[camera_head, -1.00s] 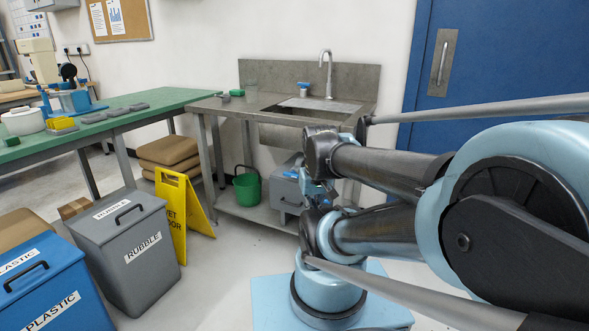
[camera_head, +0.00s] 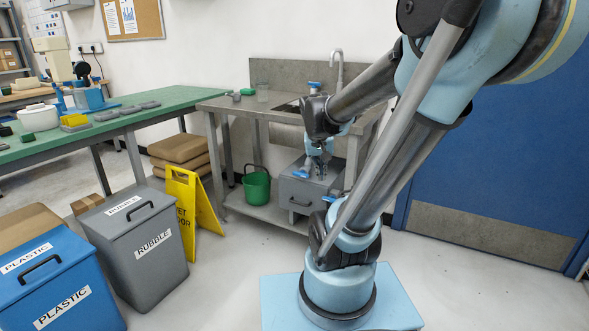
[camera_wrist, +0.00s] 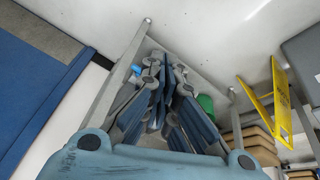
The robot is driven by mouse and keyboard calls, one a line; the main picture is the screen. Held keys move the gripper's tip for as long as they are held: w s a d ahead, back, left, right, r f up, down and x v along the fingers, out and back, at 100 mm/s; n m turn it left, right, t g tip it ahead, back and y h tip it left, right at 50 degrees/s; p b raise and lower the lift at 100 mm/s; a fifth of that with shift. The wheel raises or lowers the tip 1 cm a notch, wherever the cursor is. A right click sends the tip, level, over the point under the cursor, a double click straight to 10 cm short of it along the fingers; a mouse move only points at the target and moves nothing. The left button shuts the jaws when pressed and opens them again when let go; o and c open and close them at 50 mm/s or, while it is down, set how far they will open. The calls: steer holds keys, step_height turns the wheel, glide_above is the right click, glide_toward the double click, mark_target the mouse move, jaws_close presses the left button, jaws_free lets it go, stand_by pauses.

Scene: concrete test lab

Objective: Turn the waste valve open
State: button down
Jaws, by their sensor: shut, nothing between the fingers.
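A blue valve handle (camera_head: 301,174) shows at the top of a grey box (camera_head: 302,196) under the steel sink bench. I cannot tell from the frames which one is the waste valve. My gripper (camera_head: 319,165) is shut and empty, hanging just above and right of the lower handle; I cannot tell whether it touches. In the wrist view my gripper (camera_wrist: 163,65) fills the middle, with a small blue part (camera_wrist: 136,69) left of its tips. My arm hides much of the sink's right side.
A green bucket (camera_head: 257,188) stands left of the grey box on the bench's lower shelf (camera_head: 270,212). A yellow wet-floor sign (camera_head: 190,200), a grey rubble bin (camera_head: 140,250) and a blue plastic bin (camera_head: 55,290) stand left. Floor right of my base is clear.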

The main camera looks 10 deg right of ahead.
steer(key=w+a+m+t+h, duration=0.2)
steer(key=w+m, duration=0.1)
steer(key=w, duration=1.7)
steer(key=w+a+f+m+t, duration=0.1)
steer(key=w+a+f, duration=0.1)
steer(key=w, duration=0.6)
steer(key=w+a+f+m+h, duration=0.1)
steer(key=w+a+f, duration=0.1)
steer(key=w+f, duration=0.3)
steer(key=w, duration=0.3)
steer(key=shift+w+a+f+t, duration=0.15)
steer(key=shift+w+a+t, duration=0.15)
steer(key=shift+w+t, duration=0.1)
glide_above(296, 172)
steer(key=f, duration=0.6)
steer(key=shift+s+a+f, duration=0.3)
steer(key=shift+s, duration=0.05)
step_height(296, 172, down, 3)
steer(key=shift+w+d, duration=0.15)
steer(key=shift+f, duration=0.7)
